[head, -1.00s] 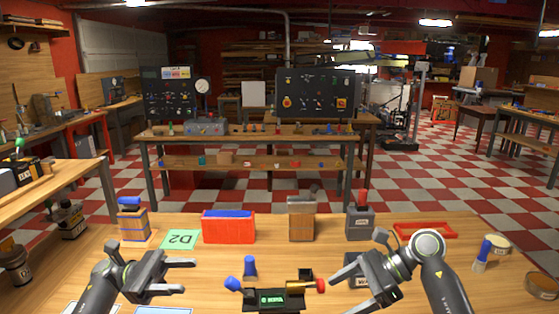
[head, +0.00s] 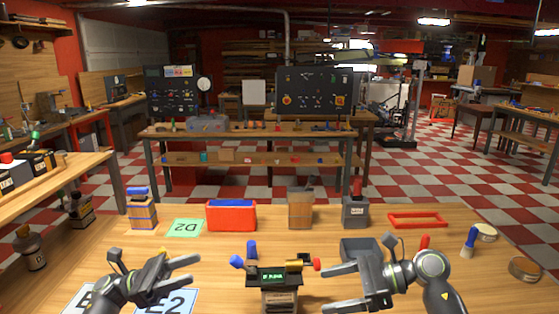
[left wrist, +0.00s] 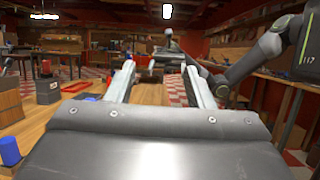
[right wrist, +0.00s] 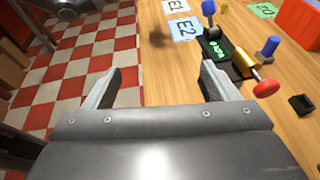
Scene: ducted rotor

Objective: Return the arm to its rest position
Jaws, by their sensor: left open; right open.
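My left gripper (head: 193,272) is open and empty, held above the front left of the wooden table; in the left wrist view its two fingers (left wrist: 159,72) stand apart with nothing between them. My right gripper (head: 333,288) is also open and empty, low at the front right of centre; its spread fingers show in the right wrist view (right wrist: 160,80).
Behind are a red box (head: 231,222), a wooden block (head: 300,210), a grey holder (head: 355,213) and a red frame (head: 416,220). A grey bin (head: 360,245) is beside my right gripper. Cards E2 (head: 168,302) and D2 (head: 185,228) lie flat. A brush (head: 469,243) stands at right.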

